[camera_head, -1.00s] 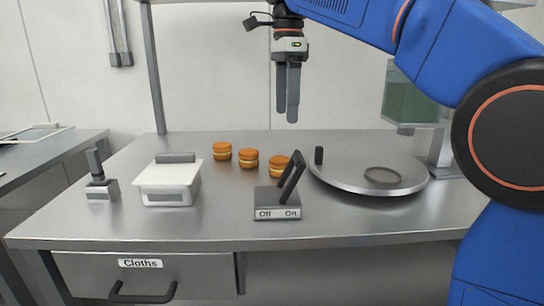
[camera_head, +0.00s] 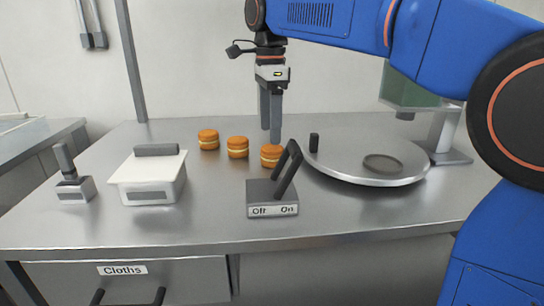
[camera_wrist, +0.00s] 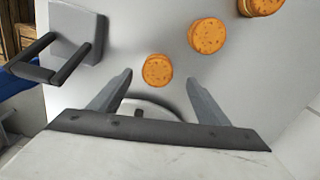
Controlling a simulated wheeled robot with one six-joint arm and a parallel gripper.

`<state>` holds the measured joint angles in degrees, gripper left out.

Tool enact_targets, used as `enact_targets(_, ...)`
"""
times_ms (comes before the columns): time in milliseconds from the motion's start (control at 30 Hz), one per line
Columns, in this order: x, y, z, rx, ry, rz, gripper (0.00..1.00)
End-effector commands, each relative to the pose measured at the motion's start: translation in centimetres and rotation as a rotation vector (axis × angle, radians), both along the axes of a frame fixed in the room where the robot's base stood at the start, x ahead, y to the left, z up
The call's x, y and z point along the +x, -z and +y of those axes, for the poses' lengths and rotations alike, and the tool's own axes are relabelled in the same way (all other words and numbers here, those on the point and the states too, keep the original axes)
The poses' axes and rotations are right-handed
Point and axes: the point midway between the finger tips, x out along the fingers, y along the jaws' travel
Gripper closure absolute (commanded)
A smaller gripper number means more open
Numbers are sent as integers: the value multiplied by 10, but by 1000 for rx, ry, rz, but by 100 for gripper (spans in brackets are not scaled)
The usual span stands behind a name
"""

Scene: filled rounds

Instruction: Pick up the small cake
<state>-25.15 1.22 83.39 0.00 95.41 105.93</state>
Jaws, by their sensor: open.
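Three small orange cakes with a pale filling stand in a slanting row on the steel table: a left cake (camera_head: 208,139), a middle cake (camera_head: 238,147) and a right cake (camera_head: 271,155). In the wrist view their round tops show: the nearest cake (camera_wrist: 158,70), a second cake (camera_wrist: 207,36) and a third cake (camera_wrist: 261,5), cut by the edge. My gripper (camera_head: 271,138) points down above the table behind the right cake, fingers apart and empty. In the wrist view my gripper (camera_wrist: 160,82) has the nearest cake ahead of its fingertips.
The Off/On lever switch (camera_head: 272,196) stands in front of the right cake. A round metal plate (camera_head: 335,168) with a dark upright knob lies to the right. A lidded white container (camera_head: 150,178) and a small lever (camera_head: 74,186) are left. A green-tinted hopper (camera_head: 412,92) is at right.

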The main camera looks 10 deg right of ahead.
Motion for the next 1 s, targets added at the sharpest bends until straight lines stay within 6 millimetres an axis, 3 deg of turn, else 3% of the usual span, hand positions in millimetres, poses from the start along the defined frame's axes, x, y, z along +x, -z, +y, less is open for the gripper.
enact_targets(333, -1, 26, -1, 0, 0, 1, 30)
enact_targets(700, -3, 69, -6, 0, 0, 1, 30)
enact_targets(967, -3, 71, -6, 0, 0, 0, 30)
enact_targets(1000, -3, 71, -6, 0, 0, 0, 35)
